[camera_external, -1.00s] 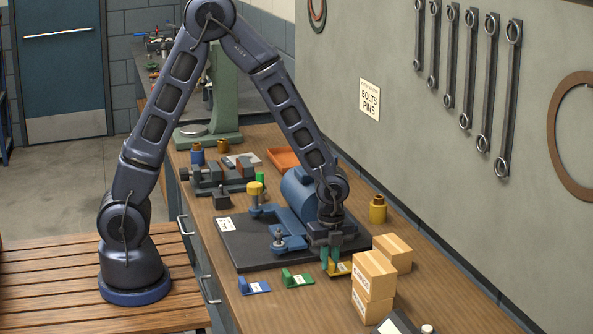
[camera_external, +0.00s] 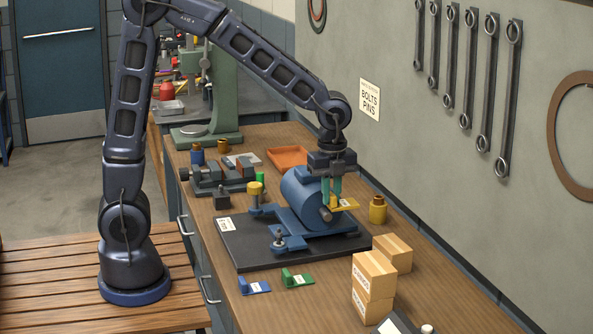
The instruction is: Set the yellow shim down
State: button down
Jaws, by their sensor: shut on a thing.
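The yellow shim (camera_external: 346,203) is a small flat yellow piece with a white label. My gripper (camera_external: 332,192), with green fingertips, is shut on it. The gripper holds the shim in the air, in front of the right end of the blue motor-like casing (camera_external: 301,195) in this view. I cannot tell whether the shim touches the casing. The casing sits on a black base plate (camera_external: 255,254) on the bench. A blue shim (camera_external: 254,287) and a green shim (camera_external: 297,281) lie on the wood in front of the plate.
Cardboard boxes (camera_external: 373,275) stand on the bench at the right front. A brass-coloured container (camera_external: 378,211) stands right of the casing. A vise (camera_external: 222,178) and an orange tray (camera_external: 287,156) are further back. The bench (camera_external: 320,302) is bare right of the green shim.

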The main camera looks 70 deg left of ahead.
jog(key=shift+w+a+r, duration=0.1)
jog(key=shift+w+r, duration=0.05)
jog(key=shift+r, duration=0.05)
jog(key=w+a+r+n, duration=0.1)
jog(key=w+a+n, duration=0.4)
jog(key=w+a, duration=1.45)
jog(key=w+a+f+n, duration=0.1)
jog(key=w+a+n, duration=0.1)
jog(key=a, duration=1.3)
jog(key=w+a+f+n, duration=0.1)
jog(key=a+n, duration=0.1)
jog(key=a, duration=1.3)
jog(key=f, duration=1.9)
jog(key=shift+w+d, duration=0.15)
jog(key=shift+w, duration=0.1)
jog(key=shift+f, duration=0.1)
jog(key=c, duration=1.4)
grip_release()
